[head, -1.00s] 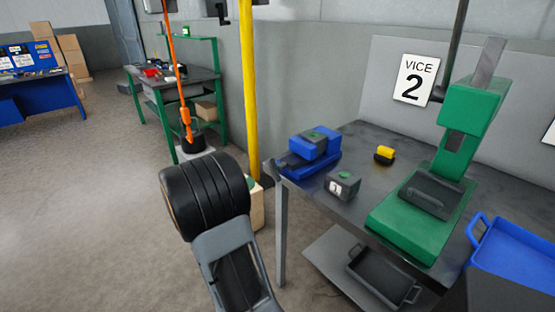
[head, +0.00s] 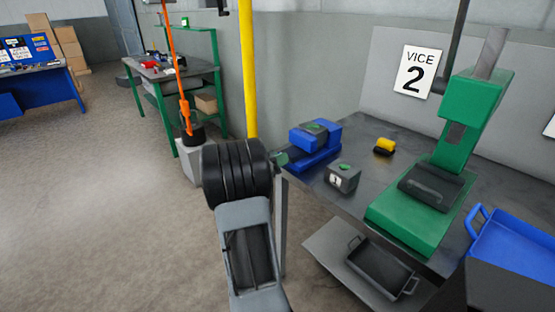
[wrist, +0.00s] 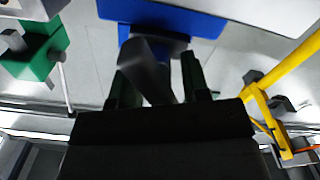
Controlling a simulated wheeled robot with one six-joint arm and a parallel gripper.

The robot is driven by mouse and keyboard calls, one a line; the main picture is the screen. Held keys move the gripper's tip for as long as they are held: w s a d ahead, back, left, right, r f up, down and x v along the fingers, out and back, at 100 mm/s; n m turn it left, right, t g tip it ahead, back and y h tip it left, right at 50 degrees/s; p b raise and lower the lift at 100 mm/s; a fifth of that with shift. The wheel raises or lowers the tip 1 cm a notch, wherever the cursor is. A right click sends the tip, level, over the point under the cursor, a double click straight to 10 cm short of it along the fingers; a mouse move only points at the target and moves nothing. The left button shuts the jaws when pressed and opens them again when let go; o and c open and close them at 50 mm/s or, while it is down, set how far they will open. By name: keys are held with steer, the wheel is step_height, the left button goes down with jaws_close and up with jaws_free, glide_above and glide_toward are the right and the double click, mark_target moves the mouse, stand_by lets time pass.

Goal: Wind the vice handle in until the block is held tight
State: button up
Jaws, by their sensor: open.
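The blue vice (head: 318,158) stands at the left end of the bench, with a dark grey block (head: 316,129) bearing a green mark between its jaws. In the wrist view the vice's blue body (wrist: 180,22) is at the top. Below it a dark, blurred handle (wrist: 148,66) slants down between my two green fingers. My gripper (wrist: 159,78) is open; I cannot tell whether either finger touches the handle. In the head view one green fingertip (head: 280,159) shows at the vice's left side, and my dark wrist hides the handle.
A grey block marked 1 (head: 342,179), a yellow-and-black piece (head: 384,146) and a green press (head: 410,222) stand on the bench (head: 368,128). A blue tray (head: 520,250) is at the right. A yellow post (head: 248,75) rises behind my wrist.

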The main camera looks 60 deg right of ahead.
steer(key=shift+d, duration=0.1)
steer(key=shift+c, duration=0.4)
jaws_close()
steer(key=shift+s+m+b, duration=0.1)
steer(key=shift+m+b, duration=0.3)
steer(key=shift+m, duration=0.8)
steer(key=shift+o, duration=0.4)
jaws_free()
steer(key=v, duration=1.4)
steer(key=shift+r, duration=0.1)
